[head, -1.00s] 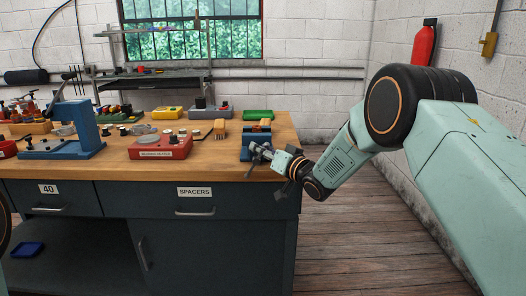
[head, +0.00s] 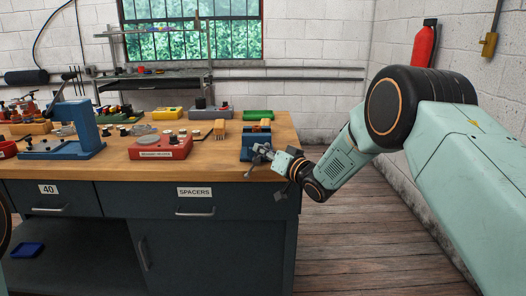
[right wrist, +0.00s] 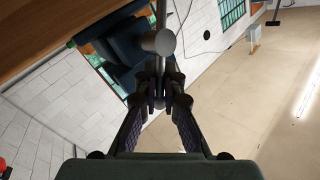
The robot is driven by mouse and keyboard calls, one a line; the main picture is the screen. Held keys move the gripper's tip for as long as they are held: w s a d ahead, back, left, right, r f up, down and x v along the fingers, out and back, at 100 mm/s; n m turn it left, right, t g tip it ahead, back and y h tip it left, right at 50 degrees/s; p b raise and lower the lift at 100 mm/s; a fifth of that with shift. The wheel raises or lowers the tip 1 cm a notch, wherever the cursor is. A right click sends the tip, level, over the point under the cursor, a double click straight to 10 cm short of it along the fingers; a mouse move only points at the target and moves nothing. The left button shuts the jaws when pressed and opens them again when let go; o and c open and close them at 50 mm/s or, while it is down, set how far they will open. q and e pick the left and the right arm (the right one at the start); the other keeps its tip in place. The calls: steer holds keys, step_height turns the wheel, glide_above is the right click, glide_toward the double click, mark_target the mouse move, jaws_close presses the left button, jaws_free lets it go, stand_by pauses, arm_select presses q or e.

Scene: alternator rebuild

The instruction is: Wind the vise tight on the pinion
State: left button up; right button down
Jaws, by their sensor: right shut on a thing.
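The blue vise (head: 253,143) stands at the right front corner of the wooden bench. My right gripper (head: 264,152) reaches it from the right, at its front side. In the right wrist view the vise (right wrist: 123,48) is a dark blue block at upper left. A grey metal bar, the vise handle (right wrist: 160,12), with a rounded end (right wrist: 165,42) runs down to the fingertips. The right gripper (right wrist: 160,98) is shut on this handle. I cannot make out the pinion in the jaws. My left gripper is not in view.
A red box (head: 160,149) with knobs and a blue press (head: 86,130) stand to the left on the bench (head: 205,166). Yellow (head: 167,113) and green (head: 258,115) trays lie behind. The floor (head: 345,235) right of the bench is clear.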

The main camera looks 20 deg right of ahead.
steer(key=shift+s+d+f+m+t+h+b, duration=0.2)
steer(key=shift+f+m+t+h+b, duration=0.95)
steer(key=shift+m+h+b, duration=2.15)
steer(key=shift+w+d+f+m+t+h+b, duration=0.1)
steer(key=shift+d+f+m+t+h+b, duration=0.9)
steer(key=shift+m, duration=4.05)
steer(key=shift+s+a+f+m+t+h+b, duration=0.15)
steer(key=shift+a+f+m+t+h+b, duration=0.35)
steer(key=shift+m+t+h+b, duration=2.5)
steer(key=m+g, duration=0.2)
steer(key=m, duration=0.1)
steer(key=shift+d+f+g+b, duration=0.1)
steer(key=shift+g+b, duration=0.15)
steer(key=shift+b, duration=0.15)
steer(key=c, duration=1.5)
jaws_free()
steer(key=shift+o, duration=0.2)
